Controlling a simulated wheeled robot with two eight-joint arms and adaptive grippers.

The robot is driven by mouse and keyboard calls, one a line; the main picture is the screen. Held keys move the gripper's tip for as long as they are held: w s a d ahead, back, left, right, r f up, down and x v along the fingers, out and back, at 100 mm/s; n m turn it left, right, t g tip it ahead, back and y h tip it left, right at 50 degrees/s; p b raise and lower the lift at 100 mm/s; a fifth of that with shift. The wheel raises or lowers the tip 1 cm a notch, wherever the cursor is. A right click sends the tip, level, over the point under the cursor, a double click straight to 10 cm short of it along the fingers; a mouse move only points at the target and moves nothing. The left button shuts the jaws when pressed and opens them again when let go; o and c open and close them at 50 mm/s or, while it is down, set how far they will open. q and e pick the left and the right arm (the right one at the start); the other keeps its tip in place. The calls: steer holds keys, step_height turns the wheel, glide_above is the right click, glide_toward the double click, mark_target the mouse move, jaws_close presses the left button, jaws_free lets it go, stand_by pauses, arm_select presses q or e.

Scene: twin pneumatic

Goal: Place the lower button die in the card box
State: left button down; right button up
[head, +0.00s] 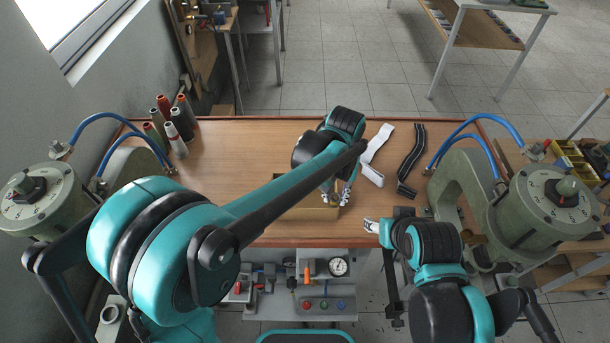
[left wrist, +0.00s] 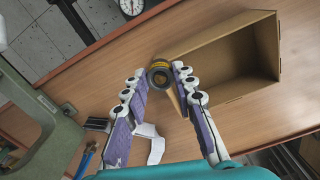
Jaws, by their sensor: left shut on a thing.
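The button die is a small round piece with a dark ring and a yellow band; in the left wrist view the die (left wrist: 159,76) sits between the fingertips of my left gripper (left wrist: 160,80). In the head view my left gripper (head: 338,194) is over the right end of the open card box (head: 290,212), partly hidden by my arm. The card box (left wrist: 236,97) is tan and looks empty in the left wrist view; the die overlaps its end edge there, and I cannot tell its height above it. My right gripper (head: 372,226) is by the table's front edge, its opening unclear.
Green presses stand at left (head: 50,198) and right (head: 545,205). Thread spools (head: 172,120) stand at the table's back left. A white strip (head: 376,150) and a black strip (head: 411,160) lie right of my left gripper. A pneumatic panel (head: 322,287) with a gauge is below the table edge.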

arm_select(q)
steer(key=shift+w+d+r, duration=0.15)
steer(key=shift+d, duration=0.1)
steer(key=w+a+f, duration=0.2)
steer(key=a, duration=0.1)
steer(key=w+a+f+b, duration=0.1)
steer(key=w+a+f, duration=0.1)
steer(key=a, duration=0.1)
steer(key=w+a+f+b, duration=0.1)
steer(key=w+a+f, duration=0.1)
steer(key=w+f, duration=0.1)
steer(key=shift+a, duration=0.4)
steer(key=shift+w+f+b, duration=0.1)
steer(key=shift+f+b, duration=0.75)
steer(key=shift+f, duration=1.1)
steer(key=c, duration=1.2)
jaws_free()
steer(key=shift+f, duration=0.1)
